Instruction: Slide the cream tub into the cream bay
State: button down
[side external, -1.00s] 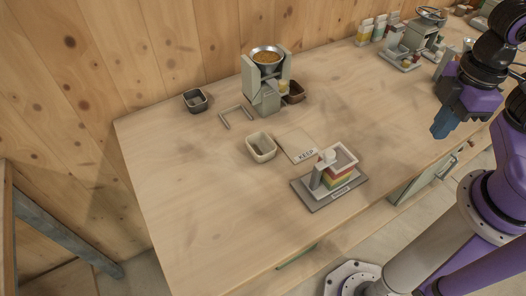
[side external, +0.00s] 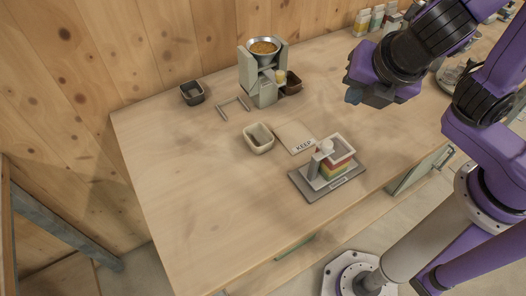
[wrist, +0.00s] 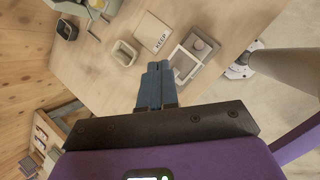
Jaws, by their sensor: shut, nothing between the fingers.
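The cream tub (side external: 258,138) stands upright and looks empty on the table, left of the KEEP card; it also shows in the wrist view (wrist: 124,54). A thin, low bracket (side external: 234,108) lies on the table between the tub and the feed mixer (side external: 262,75); I cannot tell whether it marks the cream bay. My gripper (side external: 354,96) is above the table, to the right of the mixer and apart from the tub. In the wrist view its blue fingers (wrist: 156,72) are together and hold nothing.
The KEEP card (side external: 296,138) lies flat beside the tub. A grey plate (side external: 312,192) carries a device with coloured bands near the front edge. A dark tub (side external: 192,93) stands left of the mixer, a brown tub (side external: 294,83) beside it. The left tabletop is clear.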

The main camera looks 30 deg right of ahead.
jog(key=s+a+n+t+y, duration=0.1)
jog(key=a+n+t+y, duration=0.15)
jog(key=a+n, duration=0.85)
jog(key=m, duration=0.2)
send_near(256, 152)
jog(key=shift+t+h, duration=0.45)
jog(key=f, duration=0.4)
jog(key=shift+s+a+f, duration=0.25)
jog(key=shift+s+f, duration=0.1)
jog(key=shift+s, duration=0.05)
jog(key=shift+w, duration=1.2)
jog(key=shift+w+a, duration=0.1)
jog(key=shift+w, duration=0.8)
